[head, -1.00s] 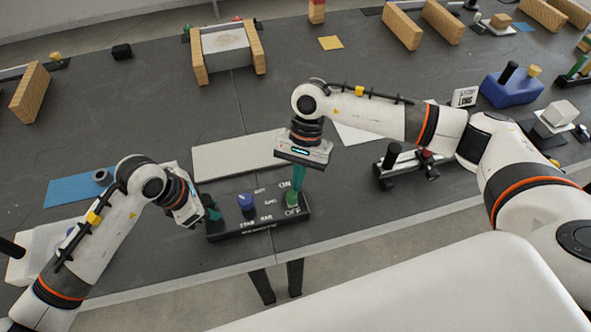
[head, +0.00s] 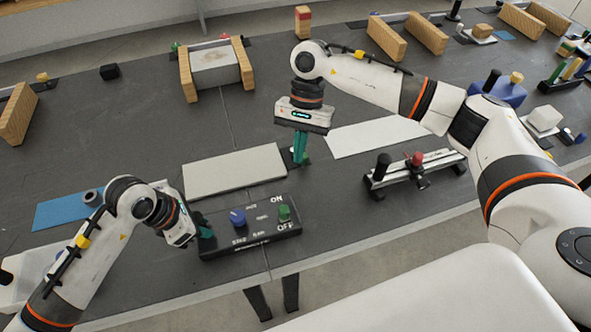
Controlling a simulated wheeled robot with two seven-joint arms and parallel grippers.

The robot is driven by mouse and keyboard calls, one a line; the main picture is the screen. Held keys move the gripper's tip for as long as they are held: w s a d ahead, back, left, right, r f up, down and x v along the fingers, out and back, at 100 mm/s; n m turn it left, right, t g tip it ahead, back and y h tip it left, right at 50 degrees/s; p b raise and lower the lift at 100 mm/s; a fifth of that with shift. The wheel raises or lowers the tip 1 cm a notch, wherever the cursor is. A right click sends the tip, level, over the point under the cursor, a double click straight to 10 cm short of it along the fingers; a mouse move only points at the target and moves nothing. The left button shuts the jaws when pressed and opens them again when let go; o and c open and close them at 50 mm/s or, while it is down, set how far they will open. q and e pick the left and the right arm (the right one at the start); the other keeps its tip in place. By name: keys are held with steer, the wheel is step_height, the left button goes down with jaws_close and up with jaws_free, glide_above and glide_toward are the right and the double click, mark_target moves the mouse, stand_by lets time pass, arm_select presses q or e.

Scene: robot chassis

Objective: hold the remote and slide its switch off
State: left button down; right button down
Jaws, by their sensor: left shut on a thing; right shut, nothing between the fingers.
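The remote (head: 240,248) is a black box near the table's front edge, with a blue knob (head: 238,217) and a green slide switch (head: 284,213). The switch stands between the ON label and the OFF label; its exact end position is hard to tell. My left gripper (head: 205,230) is shut on the remote's left end. My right gripper (head: 301,160) is shut and empty, pointing down behind the remote, apart from the switch.
A pale grey board (head: 235,172) lies just behind the remote, and a white sheet (head: 375,136) lies to the right. A rail device with black and red knobs (head: 418,170) stands right of the remote. A blue mat (head: 68,208) lies at the left.

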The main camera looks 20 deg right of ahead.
steer(key=shift+v, duration=1.1)
arm_select(q)
steer(key=c, duration=1.1)
jaws_free()
steer(key=shift+r, duration=0.1)
